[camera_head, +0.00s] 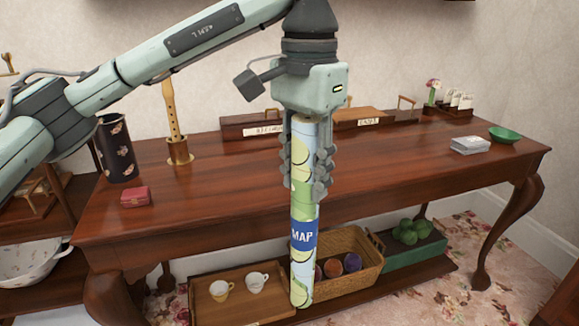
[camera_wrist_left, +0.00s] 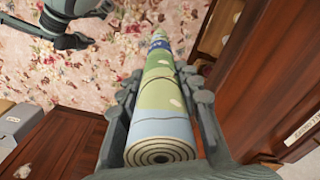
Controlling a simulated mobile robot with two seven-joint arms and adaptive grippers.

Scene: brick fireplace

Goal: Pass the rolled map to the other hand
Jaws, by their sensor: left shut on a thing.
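The rolled map (camera_head: 303,265) is a long tube with a pale, green and yellow pattern and a blue band reading MAP. It hangs nearly upright in front of the table. My left gripper (camera_head: 308,172) points down and is shut around its upper part. In the left wrist view the map's spiral end (camera_wrist_left: 160,152) is near the camera, between the fingers (camera_wrist_left: 163,110). My right gripper (camera_wrist_left: 98,25) shows at the top left of that view, fingers apart and empty, clear of the map. It is not in the head view.
The wooden table (camera_head: 400,165) stands behind the map. On it are a red box (camera_head: 135,197), a dark cylinder (camera_head: 116,150), a green bowl (camera_head: 503,134) and wooden trays. The lower shelf holds a cup tray (camera_head: 205,311) and wicker basket (camera_head: 365,275).

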